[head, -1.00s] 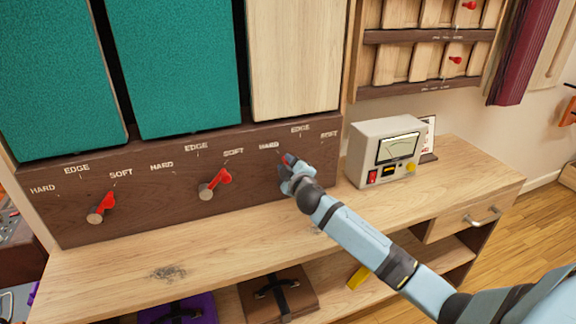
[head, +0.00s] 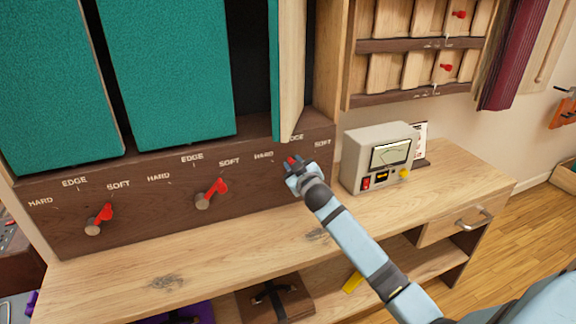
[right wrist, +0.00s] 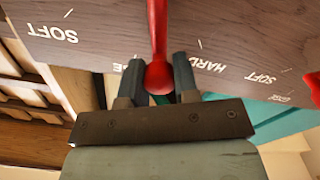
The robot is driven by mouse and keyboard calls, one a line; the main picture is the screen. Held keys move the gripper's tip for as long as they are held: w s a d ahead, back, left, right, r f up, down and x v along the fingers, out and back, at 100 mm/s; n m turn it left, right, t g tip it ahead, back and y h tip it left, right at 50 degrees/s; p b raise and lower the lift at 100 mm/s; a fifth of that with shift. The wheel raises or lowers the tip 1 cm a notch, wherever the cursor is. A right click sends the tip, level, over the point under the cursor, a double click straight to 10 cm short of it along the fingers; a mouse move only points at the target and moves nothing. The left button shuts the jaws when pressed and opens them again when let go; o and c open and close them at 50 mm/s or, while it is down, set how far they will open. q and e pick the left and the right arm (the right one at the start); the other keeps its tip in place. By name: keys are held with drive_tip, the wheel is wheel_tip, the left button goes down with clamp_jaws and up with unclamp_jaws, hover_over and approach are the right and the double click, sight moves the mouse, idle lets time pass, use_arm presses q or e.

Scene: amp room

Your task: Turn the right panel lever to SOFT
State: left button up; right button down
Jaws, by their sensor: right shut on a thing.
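The right panel lever (head: 291,160) is red. Most of it is hidden by my right gripper (head: 294,166) in the head view, with its red tip showing near HARD and EDGE. In the right wrist view, the lever's round red knob (right wrist: 158,75) is between the two fingers of my right gripper (right wrist: 155,82), which are shut on it. The right panel (head: 292,70) stands nearly edge-on, with a teal strip at left and pale wood at right. The SOFT label (right wrist: 53,33) is clear of the gripper. My left gripper is not in view.
Two other red levers, the left (head: 101,218) and middle (head: 212,192), point toward SOFT below teal panels. A grey meter box (head: 377,157) stands on the wooden bench (head: 230,247), right of my gripper. The bench front is mostly clear.

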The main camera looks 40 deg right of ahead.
drive_tip(key=d+m, duration=0.1)
drive_tip(key=d+m+p, duration=0.2)
drive_tip(key=shift+s+r+m, duration=0.35)
drive_tip(key=shift+m, duration=0.05)
drive_tip(key=d+m+p, duration=0.1)
drive_tip(key=m, duration=0.1)
drive_tip(key=d+f+m+p, duration=0.1)
drive_tip(key=m, duration=0.1)
drive_tip(key=s+d+m+p, duration=0.1)
drive_tip(key=d+m, duration=0.1)
drive_tip(key=shift+f, duration=0.25)
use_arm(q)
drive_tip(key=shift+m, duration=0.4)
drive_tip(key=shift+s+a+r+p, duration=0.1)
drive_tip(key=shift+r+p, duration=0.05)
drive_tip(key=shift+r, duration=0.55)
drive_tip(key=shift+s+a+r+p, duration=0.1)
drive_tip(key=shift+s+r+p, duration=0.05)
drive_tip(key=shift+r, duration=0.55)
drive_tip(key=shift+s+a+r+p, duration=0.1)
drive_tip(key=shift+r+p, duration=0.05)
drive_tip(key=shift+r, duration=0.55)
use_arm(e)
drive_tip(key=shift+s+d+f+m, duration=0.2)
drive_tip(key=shift+d+f+m, duration=0.5)
drive_tip(key=shift+m, duration=0.5)
drive_tip(key=shift+d, duration=0.1)
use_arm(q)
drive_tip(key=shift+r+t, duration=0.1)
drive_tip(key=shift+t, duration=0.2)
